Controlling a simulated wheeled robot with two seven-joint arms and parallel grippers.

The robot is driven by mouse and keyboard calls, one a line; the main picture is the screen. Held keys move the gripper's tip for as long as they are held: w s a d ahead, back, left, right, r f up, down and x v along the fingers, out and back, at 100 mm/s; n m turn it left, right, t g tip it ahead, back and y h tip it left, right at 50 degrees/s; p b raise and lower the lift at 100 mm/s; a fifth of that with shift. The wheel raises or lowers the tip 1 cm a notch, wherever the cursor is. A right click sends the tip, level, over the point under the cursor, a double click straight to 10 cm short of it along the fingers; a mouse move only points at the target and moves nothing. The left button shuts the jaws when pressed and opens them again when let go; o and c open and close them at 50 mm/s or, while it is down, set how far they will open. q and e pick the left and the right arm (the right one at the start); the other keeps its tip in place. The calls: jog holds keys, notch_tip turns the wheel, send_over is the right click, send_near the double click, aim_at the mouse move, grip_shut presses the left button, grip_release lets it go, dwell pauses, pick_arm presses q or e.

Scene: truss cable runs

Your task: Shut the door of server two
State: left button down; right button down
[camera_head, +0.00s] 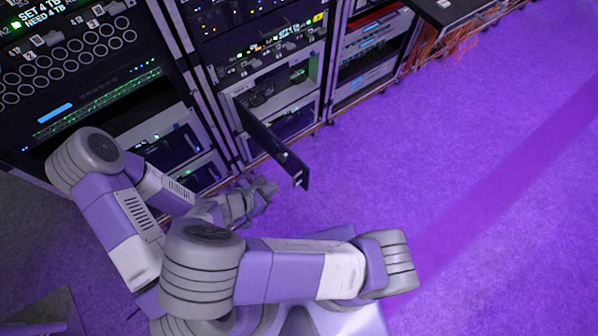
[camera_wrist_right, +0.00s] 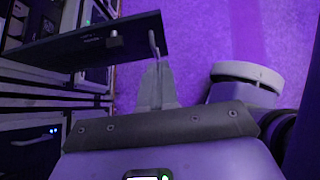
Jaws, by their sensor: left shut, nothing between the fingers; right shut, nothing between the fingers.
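The server door (camera_head: 275,145) is a long, narrow black panel. It stands open, sticking out over the floor from the left side of a lit bay (camera_head: 285,85) in the middle rack. In the right wrist view the door (camera_wrist_right: 85,42) crosses the upper left, with a small knob. My right gripper (camera_head: 266,187) is shut and empty, beside the door's free end. Its fingertips (camera_wrist_right: 156,75) come up close to that end; I cannot tell whether they touch. My left gripper (camera_head: 240,206) is shut and empty, just below the right one and partly overlapped.
Server racks line the upper left, including a left rack (camera_head: 75,70) and a right rack (camera_head: 365,50). Orange cables (camera_head: 435,45) hang under a dark ledge at the top. The purple floor (camera_head: 470,160) to the right is clear. My arm links fill the lower left.

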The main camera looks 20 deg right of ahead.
aim_at(306, 171)
jog(key=b+x, duration=0.1)
jog(key=x, duration=0.3)
jog(key=r+b+x, duration=0.1)
jog(key=x, duration=0.3)
jog(key=d+b+x, duration=0.1)
jog(key=b+x, duration=0.1)
jog(key=x, duration=0.2)
jog(key=shift+w+d+r, duration=0.1)
jog(key=shift+w+r, duration=0.15)
jog(key=shift+w, duration=0.1)
jog(key=shift+w+d+r, duration=0.1)
jog(key=shift+w+d, duration=0.15)
jog(key=shift+d, duration=0.2)
